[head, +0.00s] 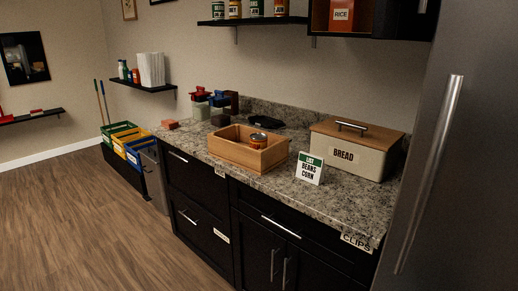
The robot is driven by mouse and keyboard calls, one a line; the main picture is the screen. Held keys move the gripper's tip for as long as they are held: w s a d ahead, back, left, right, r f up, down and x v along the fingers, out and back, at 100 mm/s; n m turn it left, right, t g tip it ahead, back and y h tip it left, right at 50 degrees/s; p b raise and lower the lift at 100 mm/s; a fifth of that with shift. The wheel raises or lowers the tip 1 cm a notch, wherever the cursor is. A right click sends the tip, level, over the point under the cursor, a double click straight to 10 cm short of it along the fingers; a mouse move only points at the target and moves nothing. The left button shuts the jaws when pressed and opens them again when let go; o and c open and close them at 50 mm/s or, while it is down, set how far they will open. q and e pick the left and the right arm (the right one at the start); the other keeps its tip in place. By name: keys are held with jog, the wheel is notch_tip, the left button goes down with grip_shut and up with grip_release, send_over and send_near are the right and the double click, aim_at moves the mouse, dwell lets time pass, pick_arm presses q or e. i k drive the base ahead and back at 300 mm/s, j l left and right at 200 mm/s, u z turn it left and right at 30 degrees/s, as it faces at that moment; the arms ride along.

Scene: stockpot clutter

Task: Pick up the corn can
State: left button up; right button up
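A small can (258,140) with a dark top and an orange-brown side sits inside an open wooden box (235,157) on the granite counter. Its label is too small to read, so I cannot tell if it is the corn can. Several cans or jars (235,9) stand on the upper wall shelf, cut off by the top edge, and their labels are also unreadable. Neither of my grippers is in view.
A bread box (350,155) with a wooden lid stands right of the wooden box. Containers with red and blue lids (218,103) stand behind left. The refrigerator (450,170) bounds the right. Coloured bins (132,147) stand at the left. The wooden floor (85,220) is clear.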

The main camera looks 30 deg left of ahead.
aim_at(257, 141)
jog(key=i+j+z, duration=0.2)
jog(key=j, duration=0.55)
jog(key=j+z, duration=0.2)
jog(key=j, duration=0.5)
jog(key=j+z, duration=0.2)
jog(key=j, duration=0.6)
jog(key=j+z, duration=0.25)
jog(key=j, duration=0.5)
jog(key=k+j+z, duration=0.2)
jog(key=j, duration=0.5)
